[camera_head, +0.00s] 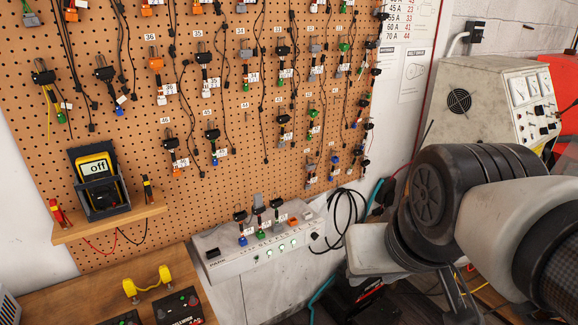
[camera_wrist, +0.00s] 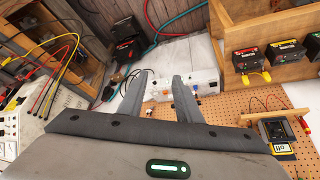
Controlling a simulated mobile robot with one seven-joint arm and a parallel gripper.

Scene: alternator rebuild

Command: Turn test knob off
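A long white test box (camera_head: 265,250) sits low against the wall, below the pegboard, with several plugged-in connectors and lit green lights. A small dark knob-like part (camera_head: 314,236) shows at its right end; its setting is too small to read. The test box also shows in the wrist view (camera_wrist: 204,77), beyond my fingers. My gripper (camera_wrist: 160,76) is open, with nothing between its fingers, and stands apart from the box. In the head view my arm is at the lower right, and the fingertips are hard to make out.
A grey machine with gauges and knobs (camera_head: 520,105) stands at the right. A yellow multimeter reading "off" (camera_head: 96,168) rests on a wooden shelf (camera_head: 125,218). The pegboard (camera_head: 135,20) holds many hanging cables. Black cable loops (camera_head: 345,210) hang right of the box. Batteries (camera_head: 180,305) lie at lower left.

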